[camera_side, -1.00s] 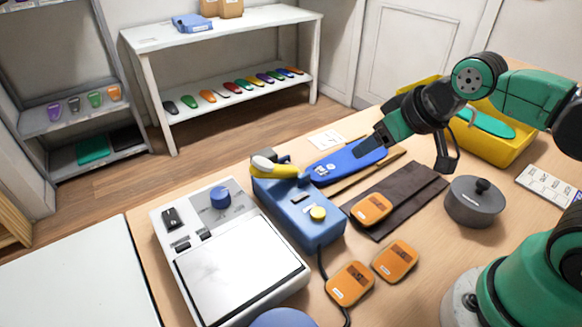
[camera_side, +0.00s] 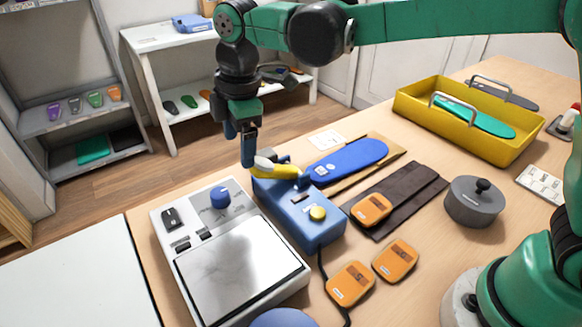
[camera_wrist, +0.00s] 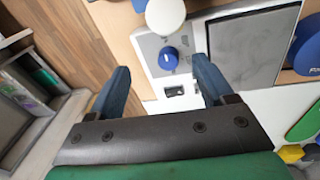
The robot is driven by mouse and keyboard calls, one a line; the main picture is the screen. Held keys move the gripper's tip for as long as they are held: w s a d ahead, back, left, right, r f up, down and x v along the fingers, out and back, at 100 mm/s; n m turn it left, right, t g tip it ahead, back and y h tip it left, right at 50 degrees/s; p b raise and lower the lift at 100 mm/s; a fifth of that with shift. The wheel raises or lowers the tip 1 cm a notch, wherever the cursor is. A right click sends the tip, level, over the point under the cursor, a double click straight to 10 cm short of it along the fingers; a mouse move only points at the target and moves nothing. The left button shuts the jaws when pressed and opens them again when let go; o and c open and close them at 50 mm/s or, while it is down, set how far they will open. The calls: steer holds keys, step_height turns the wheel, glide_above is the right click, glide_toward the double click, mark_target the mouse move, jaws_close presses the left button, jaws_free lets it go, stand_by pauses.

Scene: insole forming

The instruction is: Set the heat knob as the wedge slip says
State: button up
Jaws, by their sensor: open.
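The heat knob (camera_side: 220,197) is a blue dial at the back of a white heating unit (camera_side: 161,225) with a flat pale plate. The knob also shows in the wrist view (camera_wrist: 168,58), with a light mark on its top that is too small to read. My gripper (camera_side: 247,158) hangs above the table, behind and right of the knob in the side view. In the wrist view my gripper (camera_wrist: 161,66) is open and empty, with the knob appearing between its fingers but apart from them. A small white slip (camera_side: 327,139) lies behind the blue insole; its writing is unreadable.
A blue press (camera_side: 290,222) with a yellow handle (camera_side: 275,168) stands close right of the heating unit. A blue insole (camera_side: 352,157), orange devices (camera_side: 349,283), a grey lidded pot (camera_side: 474,202) and a yellow tray (camera_side: 462,135) are farther right.

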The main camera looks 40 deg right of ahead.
mark_target(220, 193)
steer(key=a+f+n, duration=0.2)
steer(key=a+n+g, duration=0.1)
steer(key=a, duration=0.1)
steer(key=shift+w+f, duration=0.4)
steer(key=shift+a+f, duration=0.1)
steer(key=shift+f, duration=0.25)
steer(key=shift+w+f, duration=0.15)
steer(key=shift+f, duration=2.4)
jaws_close()
